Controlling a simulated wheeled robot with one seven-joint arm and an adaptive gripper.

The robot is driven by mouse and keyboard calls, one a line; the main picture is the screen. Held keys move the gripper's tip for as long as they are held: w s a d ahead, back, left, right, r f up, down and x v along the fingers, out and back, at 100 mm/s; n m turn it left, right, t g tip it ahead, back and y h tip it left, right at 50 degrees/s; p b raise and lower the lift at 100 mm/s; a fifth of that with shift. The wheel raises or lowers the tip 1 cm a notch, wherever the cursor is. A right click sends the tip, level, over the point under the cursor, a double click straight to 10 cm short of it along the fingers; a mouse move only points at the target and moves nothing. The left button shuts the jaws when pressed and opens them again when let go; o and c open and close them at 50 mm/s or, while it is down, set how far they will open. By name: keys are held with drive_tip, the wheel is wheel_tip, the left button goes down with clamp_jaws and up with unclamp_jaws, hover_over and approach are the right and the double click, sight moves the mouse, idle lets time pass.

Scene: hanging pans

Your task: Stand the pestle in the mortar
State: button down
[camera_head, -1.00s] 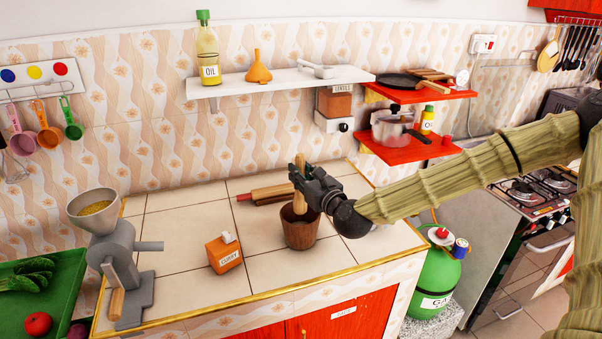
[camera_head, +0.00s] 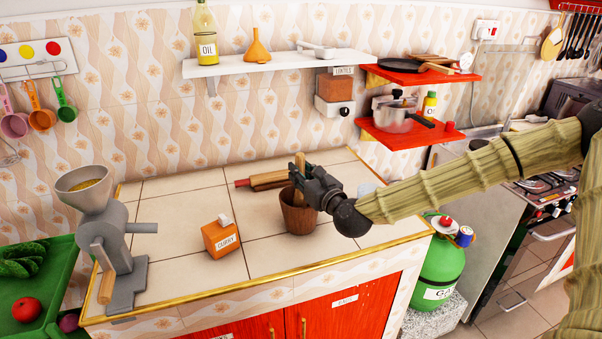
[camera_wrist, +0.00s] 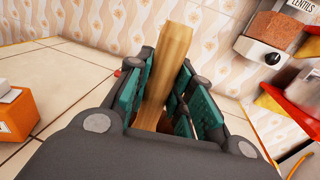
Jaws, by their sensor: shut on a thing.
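The pestle (camera_head: 299,168) is a light wooden stick, nearly upright, with its lower end inside the mortar. My gripper (camera_head: 301,178) is shut on it just above the mortar's rim. In the wrist view the pestle (camera_wrist: 165,70) stands between the green pads of my gripper (camera_wrist: 160,95). The mortar (camera_head: 298,215) is a brown wooden cup standing upright on the tiled counter, directly below my gripper. The bottom of the pestle is hidden in the mortar, so I cannot tell whether it touches the floor of the cup.
A rolling pin (camera_head: 262,180) lies behind the mortar. An orange curry box (camera_head: 222,239) and a grey grinder (camera_head: 117,245) stand to the left. A white shelf (camera_head: 275,66) and red shelves (camera_head: 410,132) are on the wall above. The counter's front strip is clear.

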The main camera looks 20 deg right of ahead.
drive_tip(key=shift+f, duration=0.25)
drive_tip(key=c, duration=1.2)
unclamp_jaws()
drive_tip(key=shift+o, duration=0.2)
drive_tip(key=shift+s, duration=0.1)
drive_tip(key=v, duration=1.2)
